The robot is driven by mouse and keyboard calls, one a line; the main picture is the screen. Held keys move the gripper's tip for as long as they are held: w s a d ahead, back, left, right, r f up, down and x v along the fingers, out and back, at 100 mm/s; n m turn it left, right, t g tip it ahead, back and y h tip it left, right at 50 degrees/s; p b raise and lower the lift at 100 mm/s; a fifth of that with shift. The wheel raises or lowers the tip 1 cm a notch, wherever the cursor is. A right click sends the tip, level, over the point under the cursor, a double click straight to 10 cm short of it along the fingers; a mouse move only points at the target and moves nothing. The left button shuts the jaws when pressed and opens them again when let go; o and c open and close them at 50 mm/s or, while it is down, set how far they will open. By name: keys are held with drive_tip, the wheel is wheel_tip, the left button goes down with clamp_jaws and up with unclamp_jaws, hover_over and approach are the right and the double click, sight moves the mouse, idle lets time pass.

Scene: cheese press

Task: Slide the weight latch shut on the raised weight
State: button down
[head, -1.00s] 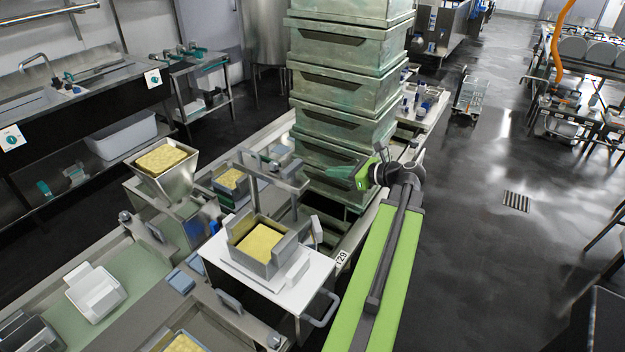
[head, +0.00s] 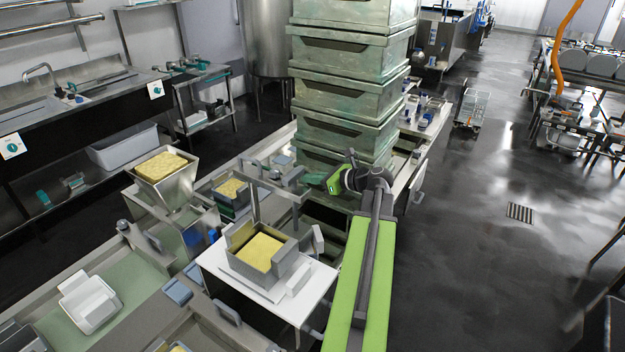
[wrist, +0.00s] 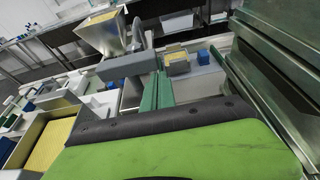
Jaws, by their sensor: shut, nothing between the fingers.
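The press frame (head: 252,205) stands behind a square mould of yellow cheese (head: 262,246), with a grey arm reaching right over the bench. A grey block (head: 293,177) is at the arm's right end; I cannot tell whether it is the weight or its latch. In the wrist view, my shut fingers (wrist: 156,92) are close to the end of a grey bar (wrist: 128,66). I cannot tell whether they touch it. The far side of the bar is hidden.
A tall stack of green crates (head: 350,95) stands right behind my gripper. A hopper of cheese (head: 165,180) and a smaller cheese mould (head: 229,190) are to the left. A white stand (head: 225,270) carries the near mould.

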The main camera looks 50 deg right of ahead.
wheel_tip(320, 180, up, 13)
drive_tip(key=p, duration=1.3)
drive_tip(key=shift+r, duration=0.2)
drive_tip(key=shift+d+p, duration=0.1)
drive_tip(key=shift+p, duration=0.2)
